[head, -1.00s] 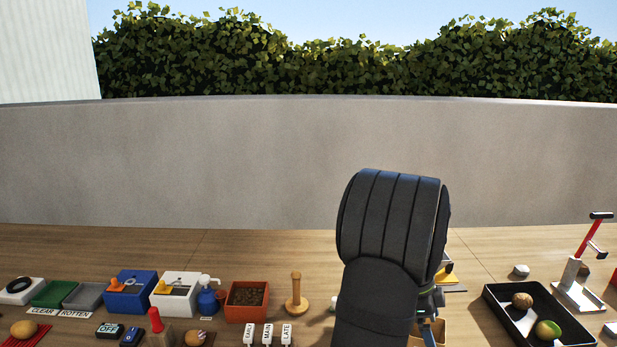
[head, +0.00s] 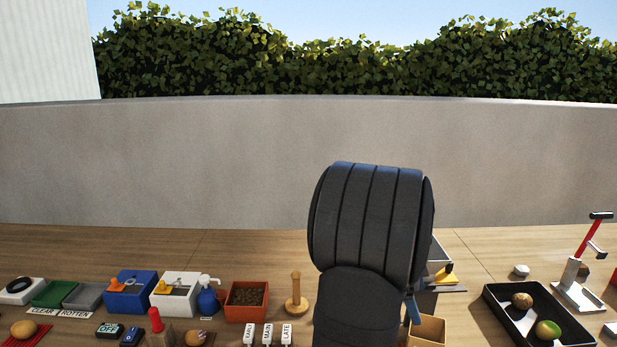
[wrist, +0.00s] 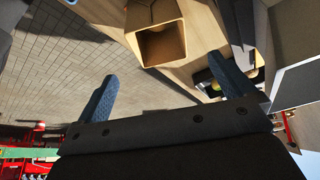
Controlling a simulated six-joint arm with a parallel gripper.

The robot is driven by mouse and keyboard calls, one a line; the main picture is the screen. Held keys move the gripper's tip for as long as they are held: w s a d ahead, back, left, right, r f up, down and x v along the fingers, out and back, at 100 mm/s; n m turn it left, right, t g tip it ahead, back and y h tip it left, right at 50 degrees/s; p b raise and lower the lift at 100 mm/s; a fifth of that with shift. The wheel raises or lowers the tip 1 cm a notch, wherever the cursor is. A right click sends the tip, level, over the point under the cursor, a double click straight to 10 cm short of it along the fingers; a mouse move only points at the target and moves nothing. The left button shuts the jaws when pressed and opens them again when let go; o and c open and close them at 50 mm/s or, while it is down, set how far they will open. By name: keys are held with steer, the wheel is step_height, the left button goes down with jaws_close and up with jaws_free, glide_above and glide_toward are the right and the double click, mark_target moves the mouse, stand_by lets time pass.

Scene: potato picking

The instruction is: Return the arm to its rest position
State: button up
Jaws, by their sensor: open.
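My arm rises in the middle of the head view, a dark ribbed link in front of the bench, and hides part of the bench behind it. My gripper (wrist: 170,92) shows in the wrist view with its two blue fingers spread wide apart and nothing between them. A tan open box (wrist: 165,40) lies beyond the fingers in the wrist view. The same kind of box (head: 428,331) stands just right of my arm in the head view.
A black tray (head: 502,318) with two potatoes (head: 522,300) (head: 548,330) is at the right, near a red-handled press (head: 585,255). A wooden peg stand (head: 296,295), soil box (head: 247,301) and blue box (head: 131,293) stand left of my arm. Paved floor (wrist: 70,60) lies below the bench edge.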

steer(key=x, duration=1.3)
steer(key=shift+s+a, duration=0.1)
step_height(320, 180, up, 4)
steer(key=shift+r, duration=0.2)
steer(key=s+d+r, duration=0.5)
steer(key=s+r, duration=0.2)
steer(key=s, duration=0.3)
steer(key=w+a+n+t, duration=0.1)
steer(key=w+a+n, duration=0.3)
steer(key=w+a, duration=0.4)
steer(key=w+a+n+t, duration=0.1)
steer(key=w+a+n, duration=0.3)
steer(key=w+a, duration=0.5)
steer(key=shift+w+a+f+t, duration=0.3)
steer(key=shift+w+t, duration=0.1)
steer(key=shift+w, duration=2.2)
